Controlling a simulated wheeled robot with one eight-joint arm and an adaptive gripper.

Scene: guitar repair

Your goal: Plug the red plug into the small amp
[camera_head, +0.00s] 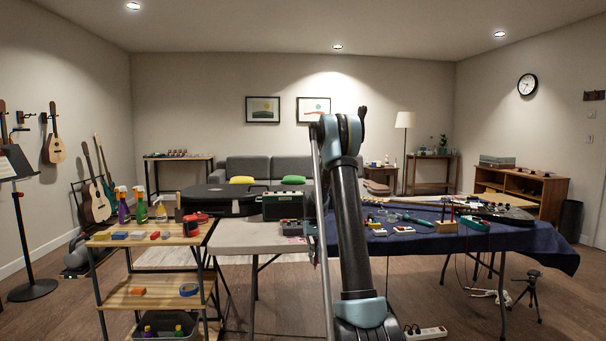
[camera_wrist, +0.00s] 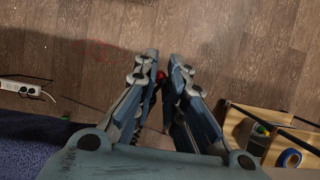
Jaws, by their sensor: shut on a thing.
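In the wrist view my gripper (camera_wrist: 161,76) is nearly closed, with a small red piece, which looks like the red plug (camera_wrist: 160,75), between its fingertips. Most of the plug is hidden by the fingers. The wooden floor lies below it. A small amp with a dark green front (camera_head: 284,206) stands on the light table in the head view, just left of my raised arm. Its socket is too small to make out. My gripper cannot be made out in the head view. The amp does not show in the wrist view.
A black guitar case (camera_head: 222,200) lies left of the amp. A blue-clothed table (camera_head: 480,243) with tools and a guitar is at the right. A wooden shelf cart (camera_head: 150,298) with bottles stands at the left. A white power strip (camera_wrist: 20,88) lies on the floor.

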